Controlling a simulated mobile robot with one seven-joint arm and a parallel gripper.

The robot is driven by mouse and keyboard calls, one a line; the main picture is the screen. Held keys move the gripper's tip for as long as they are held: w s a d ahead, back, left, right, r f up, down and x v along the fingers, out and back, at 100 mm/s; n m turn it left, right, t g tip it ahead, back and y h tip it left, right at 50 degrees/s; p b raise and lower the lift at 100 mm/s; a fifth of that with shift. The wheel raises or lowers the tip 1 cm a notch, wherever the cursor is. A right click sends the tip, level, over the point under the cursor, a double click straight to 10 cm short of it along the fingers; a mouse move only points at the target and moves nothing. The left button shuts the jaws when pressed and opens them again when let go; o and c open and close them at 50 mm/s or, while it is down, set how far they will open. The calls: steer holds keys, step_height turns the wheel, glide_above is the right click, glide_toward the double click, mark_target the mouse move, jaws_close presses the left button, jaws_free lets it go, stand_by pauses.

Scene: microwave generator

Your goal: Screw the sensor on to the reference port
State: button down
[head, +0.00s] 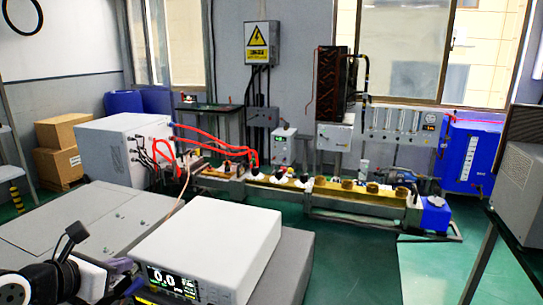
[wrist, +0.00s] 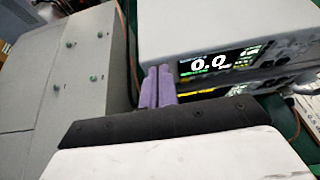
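A white meter (head: 208,245) with a lit display reading 0.0 stands in the lower middle of the head view. It also shows in the upper right of the wrist view (wrist: 200,25), its display tilted. I cannot make out the sensor or tell which fitting on the meter's front is the reference port. My gripper (wrist: 159,72) has two purple fingers side by side, with no clear gap and nothing visible between them. In the wrist view they overlap the area left of the display; contact cannot be told. In the head view my arm is at the lower left, beside the meter.
A second unit with a yellow-lit display (wrist: 205,96) sits beneath the meter. A grey cabinet (head: 80,235) lies left of it. A thin pale cable (head: 176,207) runs behind the meter. A white generator (head: 125,150) with red hoses and a long waveguide bench (head: 345,205) stand farther back.

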steer(key=shift+s+d+f+b, duration=0.1)
steer(key=shift+d+f+b, duration=0.2)
steer(key=shift+b, duration=1.25)
steer(key=shift+d+r, duration=0.1)
steer(key=shift+r, duration=0.15)
steer(key=shift+s+r+b, duration=0.1)
steer(key=shift+r+b, duration=0.15)
steer(key=shift+b, duration=0.05)
steer(key=shift+s+a+b, duration=0.3)
steer(key=shift+s+b, duration=0.1)
steer(key=shift+s, duration=0.55)
steer(key=shift+s+a+b, duration=0.35)
steer(key=shift+s, duration=0.55)
steer(key=shift+s+a+b, duration=0.3)
steer(key=shift+s+b, duration=0.1)
steer(key=shift+s, duration=0.55)
steer(key=shift+r, duration=0.1)
steer(key=shift+w+d, duration=0.1)
